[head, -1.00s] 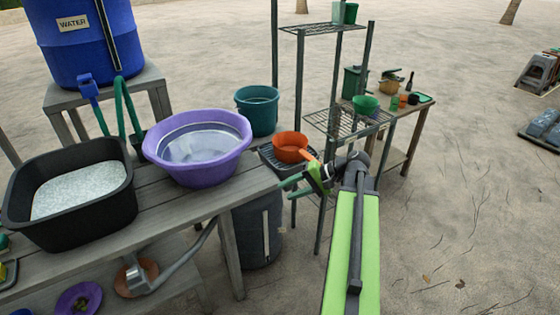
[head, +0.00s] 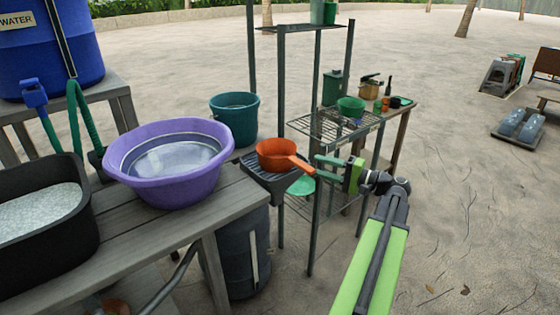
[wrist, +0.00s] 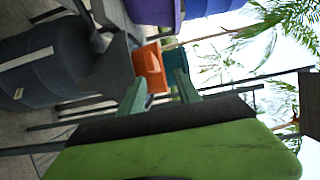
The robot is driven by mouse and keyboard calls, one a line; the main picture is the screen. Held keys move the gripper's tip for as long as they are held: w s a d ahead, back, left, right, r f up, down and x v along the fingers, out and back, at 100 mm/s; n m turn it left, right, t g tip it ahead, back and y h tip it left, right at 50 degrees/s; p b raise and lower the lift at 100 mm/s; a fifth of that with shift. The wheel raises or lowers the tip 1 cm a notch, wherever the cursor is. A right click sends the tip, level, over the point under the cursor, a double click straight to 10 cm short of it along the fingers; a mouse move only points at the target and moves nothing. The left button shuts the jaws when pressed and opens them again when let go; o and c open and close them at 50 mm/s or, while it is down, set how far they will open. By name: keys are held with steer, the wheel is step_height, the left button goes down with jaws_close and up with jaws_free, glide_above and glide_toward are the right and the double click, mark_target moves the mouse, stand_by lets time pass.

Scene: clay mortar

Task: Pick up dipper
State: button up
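The orange dipper (head: 274,154) sits upright on a small dark stand (head: 258,174) beyond the bench, its handle pointing right. My gripper (head: 317,166) is open and empty, its green fingers pointing left at the handle's end. The fingertips are very close to the handle end in the head view; I cannot tell whether the handle lies between them. In the wrist view, the dipper (wrist: 150,68) appears ahead, between and beyond the spread fingers of my gripper (wrist: 160,85). That view is turned sideways.
A purple basin (head: 170,190) of water and a black tub (head: 40,250) stand on the wooden bench (head: 150,235). A teal bucket (head: 234,120) is behind. A metal shelf rack (head: 335,125) stands close behind my gripper. Open sand lies to the right.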

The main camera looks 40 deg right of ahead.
mark_target(301, 161)
steer(key=x, duration=0.6)
steer(key=d+f+x, duration=0.1)
steer(key=x, duration=0.2)
steer(key=shift+w+a+b, duration=0.1)
steer(key=shift+w+b, duration=0.15)
steer(key=shift+b, duration=0.1)
jaws_close()
stand_by(1.0)
